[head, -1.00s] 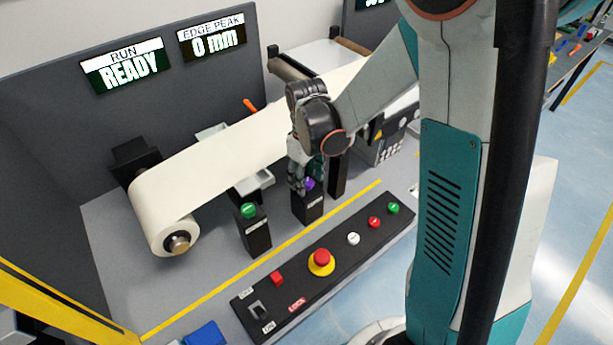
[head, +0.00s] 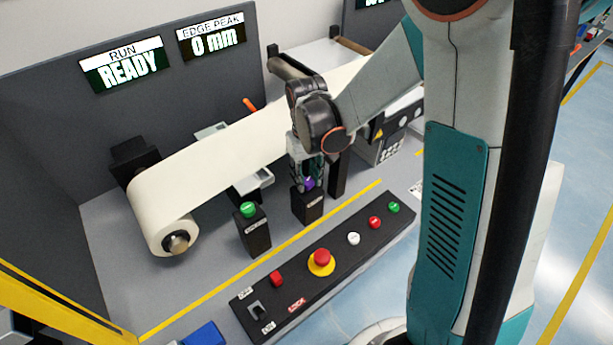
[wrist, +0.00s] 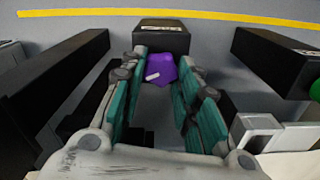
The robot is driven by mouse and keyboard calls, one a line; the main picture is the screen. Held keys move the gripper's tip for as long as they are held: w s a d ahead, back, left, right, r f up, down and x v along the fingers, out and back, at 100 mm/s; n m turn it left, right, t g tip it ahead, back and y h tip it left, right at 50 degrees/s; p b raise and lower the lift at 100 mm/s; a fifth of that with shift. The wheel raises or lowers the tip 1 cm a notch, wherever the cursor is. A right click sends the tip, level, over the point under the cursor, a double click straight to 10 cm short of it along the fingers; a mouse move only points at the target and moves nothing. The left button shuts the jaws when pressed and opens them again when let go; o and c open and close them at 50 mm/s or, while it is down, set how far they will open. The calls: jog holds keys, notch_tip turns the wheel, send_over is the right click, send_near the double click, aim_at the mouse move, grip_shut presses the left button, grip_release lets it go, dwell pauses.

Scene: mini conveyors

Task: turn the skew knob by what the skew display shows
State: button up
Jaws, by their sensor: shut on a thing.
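A purple knob (head: 309,183) sits on top of a black post (head: 307,206) in the middle of the machine deck. The knob also shows in the wrist view (wrist: 161,70), with a white pointer mark on it. My gripper (head: 307,178) is over the post, pointing down, with its fingers shut on the purple knob from both sides. The label on the post is too small to read. The left display (head: 124,65) reads "RUN READY". The right display (head: 211,39) reads "EDGE PEAK 0 mm". A further display (head: 374,3) is mostly cut off at the top edge.
A second post with a green knob (head: 248,209) stands to the left. A white web (head: 215,145) runs from a roll behind my gripper. In front lies a black panel (head: 290,280) with several buttons, including a red emergency button (head: 321,257).

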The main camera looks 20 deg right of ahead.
aim_at(307, 180)
jog(key=shift+m, duration=1.9)
jog(key=o, duration=1.1)
jog(key=shift+c, duration=0.2)
notch_tip(307, 180, up, 12)
